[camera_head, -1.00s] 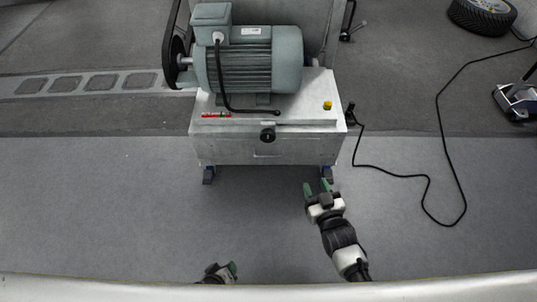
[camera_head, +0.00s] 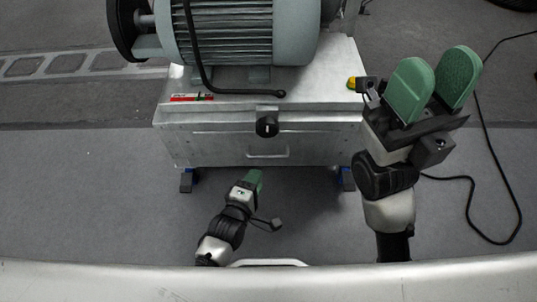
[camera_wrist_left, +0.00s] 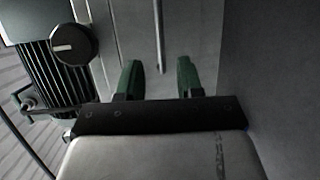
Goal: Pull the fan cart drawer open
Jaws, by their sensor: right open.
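The grey metal fan cart (camera_head: 205,150) stands ahead with its front face toward me. The drawer front (camera_head: 215,152) looks flush, with a thin bar handle (camera_head: 268,153) and a black knob (camera_head: 267,127) above it. My left gripper (camera_head: 256,178) is low in front of the cart, just below the handle in the head view. In the left wrist view its green fingers (camera_wrist_left: 158,77) are apart and empty; the handle (camera_wrist_left: 159,38) shows ahead between them, apart from the tips. The knob (camera_wrist_left: 73,45) is to the left. My right gripper (camera_head: 436,78) is open and empty, raised right of the cart.
A large grey motor (camera_head: 235,35) sits on the cart top, with a black pulley wheel (camera_head: 124,28) at left. A yellow button (camera_head: 352,82) is on the top's right side. A black cable (camera_head: 492,190) lies on the floor at right.

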